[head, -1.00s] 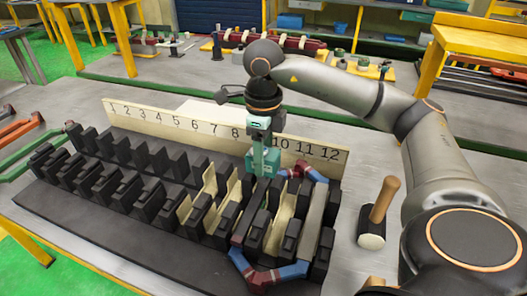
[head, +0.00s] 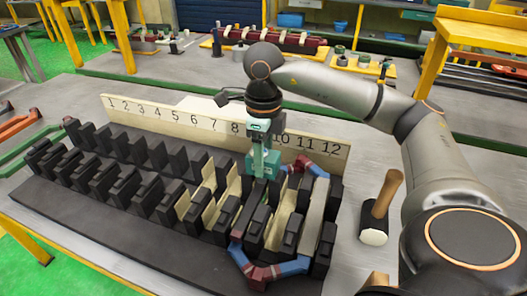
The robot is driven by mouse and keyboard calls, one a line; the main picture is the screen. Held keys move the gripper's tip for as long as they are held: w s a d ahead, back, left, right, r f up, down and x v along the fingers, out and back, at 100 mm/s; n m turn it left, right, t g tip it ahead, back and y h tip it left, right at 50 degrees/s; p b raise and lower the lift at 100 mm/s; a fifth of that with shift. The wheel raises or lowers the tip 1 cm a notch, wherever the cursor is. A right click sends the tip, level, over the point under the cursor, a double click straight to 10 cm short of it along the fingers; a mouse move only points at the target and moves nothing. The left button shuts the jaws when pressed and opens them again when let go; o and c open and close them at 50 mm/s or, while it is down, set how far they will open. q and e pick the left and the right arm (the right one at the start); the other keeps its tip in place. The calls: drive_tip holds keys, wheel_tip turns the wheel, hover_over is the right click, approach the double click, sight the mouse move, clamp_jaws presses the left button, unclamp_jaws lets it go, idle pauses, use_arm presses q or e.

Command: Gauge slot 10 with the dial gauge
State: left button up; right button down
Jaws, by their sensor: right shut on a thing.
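The black slotted stator block (head: 95,225) lies on the table with its numbered board (head: 190,121) along the back, marked 1 to 12. My right gripper (head: 262,150) points down in front of the board near 9 and 10, hiding the 9. It is shut on the teal dial gauge (head: 261,163), whose lower end is at the tooth tops around slots 9 and 10. I cannot tell whether it is inside a slot. Cream liners (head: 207,198) line several slots. A red and blue coil (head: 262,274) sits in the right-hand slots. My left gripper is not in view.
A mallet with a wooden handle (head: 383,198) stands on the table right of the block, near my right arm. Green and orange tools (head: 25,135) lie at the left edge. A second bench with parts stands behind.

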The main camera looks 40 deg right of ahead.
drive_tip(key=shift+f, duration=0.2)
drive_tip(key=shift+c, duration=1)
unclamp_jaws()
wheel_tip(320, 180, up, 5)
drive_tip(key=shift+r, duration=0.2)
wheel_tip(320, 180, up, 6)
drive_tip(key=p, duration=0.3)
drive_tip(key=shift+r+p, duration=0.1)
drive_tip(key=shift+p, duration=0.2)
drive_tip(key=shift+r, duration=0.5)
